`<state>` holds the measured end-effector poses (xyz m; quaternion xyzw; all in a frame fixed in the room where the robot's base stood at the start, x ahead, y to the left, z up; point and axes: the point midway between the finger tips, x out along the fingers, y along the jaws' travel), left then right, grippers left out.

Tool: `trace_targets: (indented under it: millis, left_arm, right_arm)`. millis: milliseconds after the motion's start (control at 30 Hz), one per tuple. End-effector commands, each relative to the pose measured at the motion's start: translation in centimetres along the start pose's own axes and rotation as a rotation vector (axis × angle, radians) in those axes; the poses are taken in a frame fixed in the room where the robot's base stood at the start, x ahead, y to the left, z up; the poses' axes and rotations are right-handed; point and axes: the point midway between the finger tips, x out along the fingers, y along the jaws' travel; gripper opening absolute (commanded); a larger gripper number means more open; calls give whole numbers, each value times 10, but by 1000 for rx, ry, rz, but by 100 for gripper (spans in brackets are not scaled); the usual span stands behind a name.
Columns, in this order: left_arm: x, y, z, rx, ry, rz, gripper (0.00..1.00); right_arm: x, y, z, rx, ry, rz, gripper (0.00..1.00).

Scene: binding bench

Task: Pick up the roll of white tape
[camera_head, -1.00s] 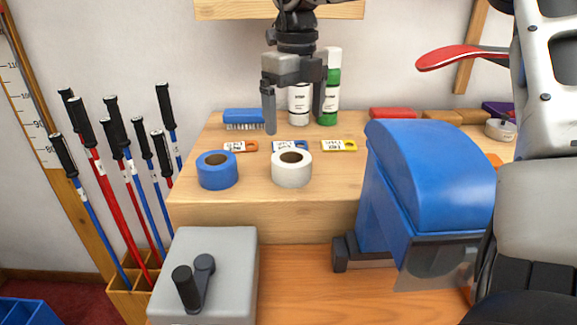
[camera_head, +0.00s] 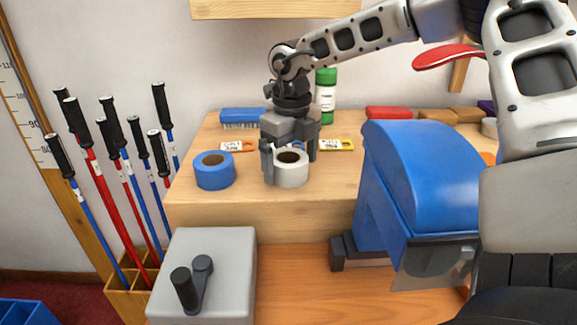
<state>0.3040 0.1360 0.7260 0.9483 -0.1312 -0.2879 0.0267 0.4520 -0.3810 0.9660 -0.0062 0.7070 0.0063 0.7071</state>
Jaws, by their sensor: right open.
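The roll of white tape (camera_head: 291,172) lies flat on the raised wooden shelf, its brown core facing up. My right gripper (camera_head: 288,165) points down over it and is open. One finger is at the roll's left side and the other is at its right, toward the back. I cannot tell whether either finger touches the roll. The gripper body hides part of the shelf behind the roll. My left gripper is not in view.
A roll of blue tape (camera_head: 214,171) sits just left of the white one. Behind are a blue brush (camera_head: 243,116), small tags (camera_head: 337,146) and a green-capped bottle (camera_head: 325,97). A large blue machine (camera_head: 420,175) stands close on the right; a grey box (camera_head: 208,275) with a crank is in front.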

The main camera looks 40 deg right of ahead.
Motion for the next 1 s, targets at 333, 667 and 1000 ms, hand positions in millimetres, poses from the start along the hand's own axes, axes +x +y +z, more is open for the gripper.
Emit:
trace_targets:
  millis: [333, 667, 1000]
  left_arm:
    - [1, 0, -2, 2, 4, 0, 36]
    - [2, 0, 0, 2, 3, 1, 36]
    - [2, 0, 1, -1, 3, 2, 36]
  right_arm:
    - [-1, 0, 0, 0, -1, 0, 52]
    - [-20, 0, 2, 1, -6, -2, 52]
    - [-85, 0, 1, 1, -4, -2, 52]
